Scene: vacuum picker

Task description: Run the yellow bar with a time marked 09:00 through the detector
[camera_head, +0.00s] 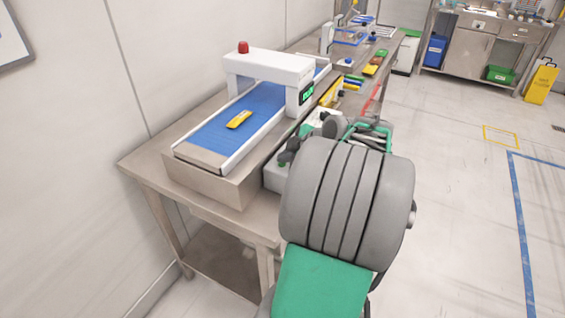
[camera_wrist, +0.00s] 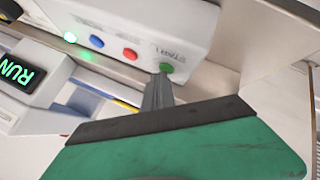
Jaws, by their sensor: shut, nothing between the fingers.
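A yellow bar (camera_head: 238,119) lies on the blue conveyor belt (camera_head: 215,137), in front of the white detector arch (camera_head: 265,66). Any time marking on it is too small to read. The arch's display reads RUN in green (camera_head: 307,92); it also shows in the wrist view (camera_wrist: 15,72). The button box (camera_wrist: 140,25) carries a green button (camera_wrist: 167,68) by the word START, plus red and blue buttons and a lit lamp. My gripper (camera_wrist: 160,80) is shut and empty, its tips at or just short of the green button; contact is unclear. My arm mostly hides it in the head view.
A red lamp (camera_head: 243,47) tops the arch. More yellow pieces (camera_head: 331,93) lie beside the conveyor at the right. Coloured items stand farther along the bench. A wall runs along the left; open floor (camera_head: 455,220) lies to the right.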

